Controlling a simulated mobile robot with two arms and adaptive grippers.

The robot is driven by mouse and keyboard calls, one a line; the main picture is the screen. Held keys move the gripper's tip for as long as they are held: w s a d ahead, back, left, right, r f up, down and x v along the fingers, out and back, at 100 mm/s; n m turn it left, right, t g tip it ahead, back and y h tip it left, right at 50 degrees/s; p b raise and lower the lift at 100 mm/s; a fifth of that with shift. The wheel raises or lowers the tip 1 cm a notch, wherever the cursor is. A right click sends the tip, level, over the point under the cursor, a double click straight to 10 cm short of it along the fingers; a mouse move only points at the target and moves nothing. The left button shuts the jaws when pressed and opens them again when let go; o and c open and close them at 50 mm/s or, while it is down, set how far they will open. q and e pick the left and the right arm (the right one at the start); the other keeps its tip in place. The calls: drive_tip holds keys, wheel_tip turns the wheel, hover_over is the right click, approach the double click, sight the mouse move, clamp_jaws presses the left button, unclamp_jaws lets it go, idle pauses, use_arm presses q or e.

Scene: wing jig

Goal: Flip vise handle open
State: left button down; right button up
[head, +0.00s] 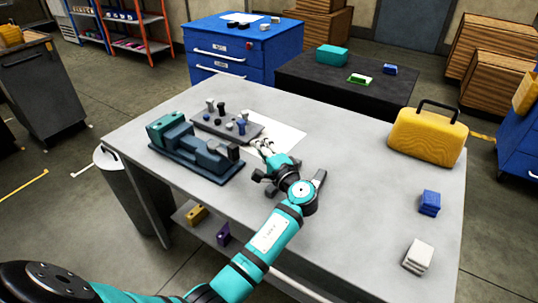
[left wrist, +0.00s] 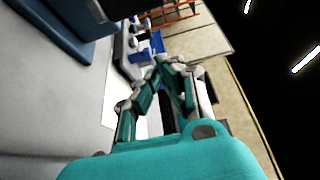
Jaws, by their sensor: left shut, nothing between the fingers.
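The vise (head: 175,137), teal at its left end and dark blue along its base, lies on the grey table. A dark grey block sits at its right end; I cannot tell clearly which part is the handle. My left gripper (head: 262,145) is right of the vise, apart from it, over the white sheet. In the left wrist view its teal fingers (left wrist: 167,63) meet at the tips, shut and empty. Part of the dark blue vise (left wrist: 58,32) shows at the upper left there. My right gripper is not in view.
A grey plate (head: 205,124) with several upright pegs lies behind the vise, close to my left fingertips. A white sheet (head: 290,138) lies beside it. A yellow case (head: 427,137), blue blocks (head: 430,203) and white blocks (head: 418,256) stand at the right. The middle right of the table is clear.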

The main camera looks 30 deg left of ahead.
use_arm(q)
drive_tip(key=s+a+p, duration=0.1)
drive_tip(key=s+a, duration=0.1)
drive_tip(key=s, duration=0.1)
drive_tip(key=shift+a+p, duration=0.15)
drive_tip(key=shift+p, duration=0.25)
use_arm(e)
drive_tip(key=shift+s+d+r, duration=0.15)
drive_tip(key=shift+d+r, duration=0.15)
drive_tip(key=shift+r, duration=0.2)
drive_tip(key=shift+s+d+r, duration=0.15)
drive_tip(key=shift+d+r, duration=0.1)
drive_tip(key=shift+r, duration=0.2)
use_arm(q)
drive_tip(key=shift+f+t, duration=0.1)
drive_tip(key=shift+t, duration=0.2)
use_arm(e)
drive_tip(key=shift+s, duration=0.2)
